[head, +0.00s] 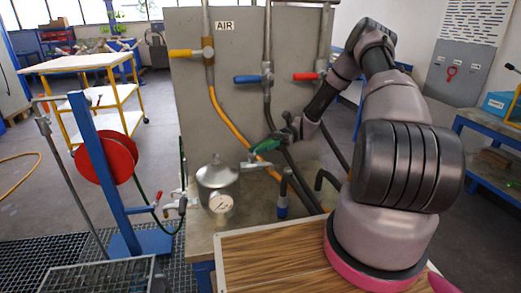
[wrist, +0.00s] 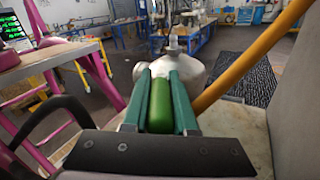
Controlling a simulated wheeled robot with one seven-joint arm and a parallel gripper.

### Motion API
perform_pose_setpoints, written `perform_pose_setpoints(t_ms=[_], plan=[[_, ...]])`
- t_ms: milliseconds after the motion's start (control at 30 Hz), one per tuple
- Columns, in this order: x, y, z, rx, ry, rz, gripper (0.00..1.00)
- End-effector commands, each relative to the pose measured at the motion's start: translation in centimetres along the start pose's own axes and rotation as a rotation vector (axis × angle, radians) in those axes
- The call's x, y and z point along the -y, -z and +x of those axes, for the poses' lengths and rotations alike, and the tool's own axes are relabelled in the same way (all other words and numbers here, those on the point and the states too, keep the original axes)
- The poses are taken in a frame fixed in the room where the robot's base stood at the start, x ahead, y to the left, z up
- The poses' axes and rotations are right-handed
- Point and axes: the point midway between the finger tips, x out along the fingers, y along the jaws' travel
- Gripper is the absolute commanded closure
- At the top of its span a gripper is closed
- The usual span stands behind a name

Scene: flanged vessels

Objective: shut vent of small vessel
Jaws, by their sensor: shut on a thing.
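The small vessel (head: 217,180) is a silver lidded pot with a round gauge (head: 220,202) on its front, standing on the bench below the panel. My gripper (head: 264,146) is at its right side, by a grey side fitting (head: 253,163). In the wrist view, my gripper's two dark green fingers (wrist: 161,78) are shut on a bright green handle (wrist: 160,108). The vessel's rounded silver body (wrist: 192,68) shows just beyond the fingertips. The fingers hide the handle's far end and the valve under it, so I cannot tell the handle's exact angle.
The AIR panel (head: 235,80) stands behind with yellow (head: 184,53), blue (head: 247,79) and red (head: 305,76) handles. An orange hose (wrist: 250,72) runs close to the right of my gripper. A dark hose (wrist: 40,118) curves at its left. A red-handled valve (head: 143,209) stands left of the vessel.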

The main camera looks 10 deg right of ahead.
Motion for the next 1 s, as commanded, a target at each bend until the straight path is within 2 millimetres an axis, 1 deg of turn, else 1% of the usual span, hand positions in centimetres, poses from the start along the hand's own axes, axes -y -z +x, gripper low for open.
perform_pose_setpoints(t_ms=[433,467,500,533,867,1000], plan=[[0.11,-0.1,-0.1,-0.002,-0.011,-0.001,1.0],[0.11,-0.1,-0.1,-0.002,-0.011,-0.001,0.71],[0.11,-0.1,-0.1,-0.002,-0.011,-0.001,0.55],[0.11,-0.09,-0.09,-0.002,-0.011,-0.001,0.44],[0.04,-0.04,-0.04,-0.001,-0.008,0.0,0.44],[-0.21,-0.01,-0.09,0.009,0.039,0.001,0.44]])
